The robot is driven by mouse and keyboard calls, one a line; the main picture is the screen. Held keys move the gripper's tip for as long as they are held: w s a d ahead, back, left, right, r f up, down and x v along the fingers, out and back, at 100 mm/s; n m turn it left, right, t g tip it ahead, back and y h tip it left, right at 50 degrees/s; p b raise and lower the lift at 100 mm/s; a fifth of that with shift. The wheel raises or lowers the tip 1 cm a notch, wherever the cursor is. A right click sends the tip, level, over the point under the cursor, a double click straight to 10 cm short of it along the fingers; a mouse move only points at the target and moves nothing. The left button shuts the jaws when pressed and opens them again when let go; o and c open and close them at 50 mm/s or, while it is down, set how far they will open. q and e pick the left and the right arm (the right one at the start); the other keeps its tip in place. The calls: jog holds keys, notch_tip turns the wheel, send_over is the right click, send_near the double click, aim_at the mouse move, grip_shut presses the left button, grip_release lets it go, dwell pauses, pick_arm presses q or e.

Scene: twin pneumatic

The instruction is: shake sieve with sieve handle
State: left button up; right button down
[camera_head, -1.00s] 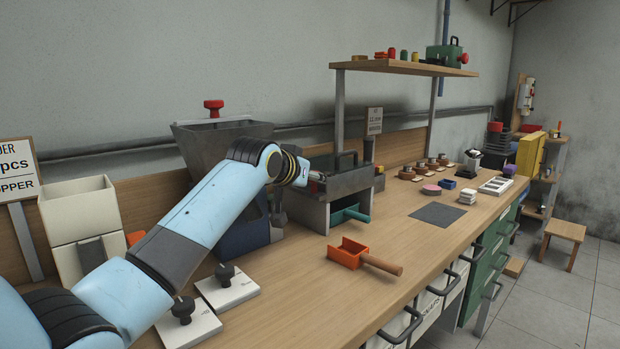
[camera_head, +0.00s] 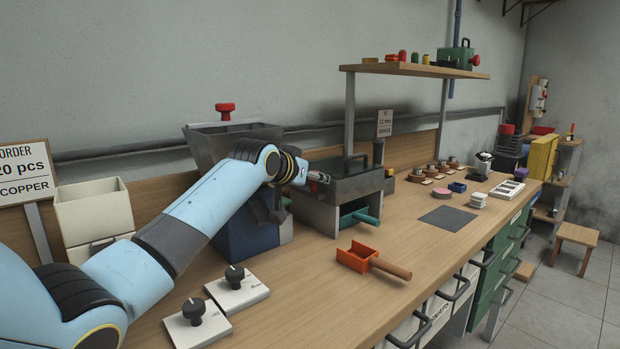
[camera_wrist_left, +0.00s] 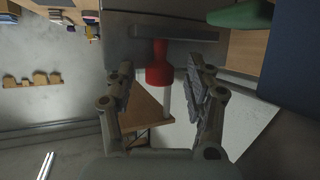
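The sieve (camera_head: 352,186) is a dark grey box tray on a grey stand in the middle of the bench. My left gripper (camera_head: 318,178) is at its left side, fingers pointing at it. In the left wrist view the red sieve handle (camera_wrist_left: 159,73) sticks out from the grey sieve wall (camera_wrist_left: 150,28). The fingers of my left gripper (camera_wrist_left: 160,88) are apart, one on each side of the handle, with gaps visible. My right gripper is not in view.
A grey hopper (camera_head: 207,151) with a red knob stands behind my left arm. An orange scoop (camera_head: 356,257) lies in front. Two white plates with black knobs (camera_head: 235,291) lie at front left.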

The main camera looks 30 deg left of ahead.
pick_arm(q)
jog(key=shift+s, duration=0.1)
jog(key=v, duration=1.1)
jog(key=shift+s+r, duration=0.15)
jog(key=shift+s, duration=0.25)
jog(key=shift+d, duration=0.1)
